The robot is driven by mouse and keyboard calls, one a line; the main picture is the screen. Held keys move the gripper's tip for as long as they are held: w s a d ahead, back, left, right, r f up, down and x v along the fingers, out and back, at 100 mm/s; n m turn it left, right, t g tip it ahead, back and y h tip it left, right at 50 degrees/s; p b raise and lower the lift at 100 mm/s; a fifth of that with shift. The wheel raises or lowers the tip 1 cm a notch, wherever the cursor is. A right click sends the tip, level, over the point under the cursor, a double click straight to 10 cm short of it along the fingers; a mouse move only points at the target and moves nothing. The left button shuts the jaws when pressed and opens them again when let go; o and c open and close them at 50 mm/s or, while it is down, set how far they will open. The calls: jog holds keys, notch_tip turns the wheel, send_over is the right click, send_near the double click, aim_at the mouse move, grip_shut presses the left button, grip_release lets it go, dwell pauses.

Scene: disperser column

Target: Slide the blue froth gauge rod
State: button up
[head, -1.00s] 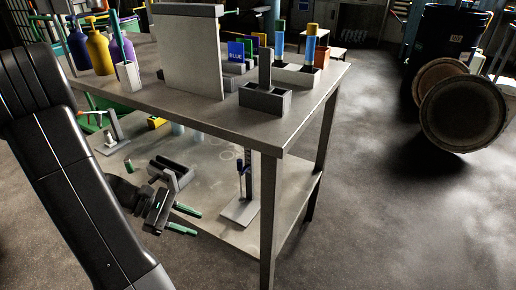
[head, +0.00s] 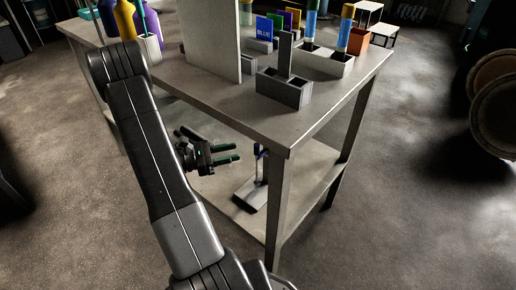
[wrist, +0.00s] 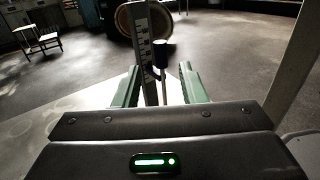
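My gripper (head: 237,153) is left of the gauge, below the tabletop. In the wrist view its green fingers (wrist: 160,76) are apart, with the rod showing between them. I cannot tell any contact.
The tabletop (head: 225,100) overhangs the lower shelf (head: 215,186), and a table leg (head: 279,210) stands at the near corner. A grey divided holder (head: 284,91) and a pale upright panel (head: 210,45) are on top. The floor to the right is open.

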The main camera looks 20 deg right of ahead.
aim_at(257, 152)
jog(key=d, duration=0.3)
jog(key=d+b, duration=0.1)
jog(key=d, duration=0.5)
jog(key=shift+s+d+b, duration=0.1)
jog(key=shift+s+b, duration=0.2)
jog(key=shift+b, duration=0.05)
grip_shut()
